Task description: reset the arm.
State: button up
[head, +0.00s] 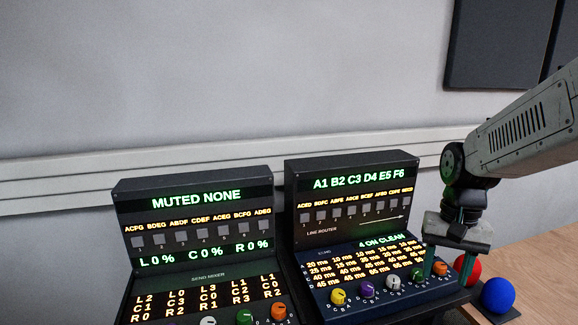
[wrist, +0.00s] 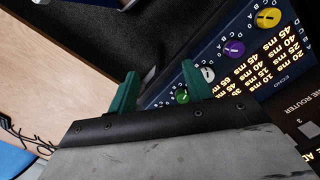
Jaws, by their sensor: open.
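My arm comes in from the right in the head view. My gripper (head: 446,268) points down over the right end of the knob row on the line router console (head: 345,195). Its two green fingers are apart, and I see nothing held between them. An orange knob (head: 440,269) shows between the fingers, with a green knob (head: 417,274) just left of them. In the wrist view the open gripper (wrist: 160,90) has the green knob (wrist: 182,97) showing past its fingers. Whether the fingers touch the console I cannot tell.
The send mixer console (head: 195,215) stands to the left, its screen reading "MUTED NONE". A red ball (head: 467,268), partly behind a finger, and a blue ball (head: 497,294) sit right of the router. Wooden tabletop (head: 545,270) is clear farther right. Dark panels hang above the arm.

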jog(key=s+a+r+n+t, duration=0.1)
jog(key=s+a+r+n, duration=0.1)
jog(key=s, duration=0.7)
jog(key=s+a+r+n+t, duration=0.1)
jog(key=s+r, duration=0.3)
jog(key=s, duration=0.5)
jog(key=shift+s+a+r+n+t+h, duration=0.15)
jog(key=shift+a+r+n+t+h, duration=0.15)
jog(key=shift+a+n, duration=0.45)
jog(key=shift+d, duration=0.15)
